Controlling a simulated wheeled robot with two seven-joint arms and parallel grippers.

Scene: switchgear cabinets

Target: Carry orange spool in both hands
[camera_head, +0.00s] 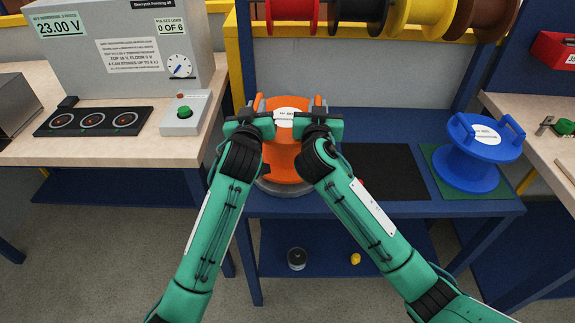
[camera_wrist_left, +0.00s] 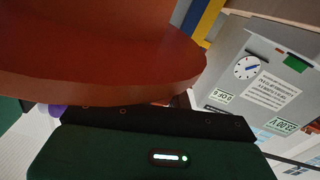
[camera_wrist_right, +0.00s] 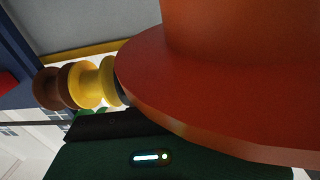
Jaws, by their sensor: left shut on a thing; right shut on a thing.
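The orange spool (camera_head: 286,160) stands upright at the left part of the blue bench, on or just above a grey round base. Two handles stick up from its top flange, beside a white label. My left gripper (camera_head: 258,115) is shut on the left handle and my right gripper (camera_head: 318,115) is shut on the right handle. The grippers and forearms hide parts of the spool. The spool's flange fills the top of the left wrist view (camera_wrist_left: 100,60) and the right wrist view (camera_wrist_right: 200,90). I cannot tell whether the spool touches the base.
A blue spool (camera_head: 467,165) stands on a green mat at the bench's right. A black mat (camera_head: 380,172) between the spools is empty. Several spools hang on a rack (camera_head: 355,12) behind. A grey test device (camera_head: 125,45) stands on the left table.

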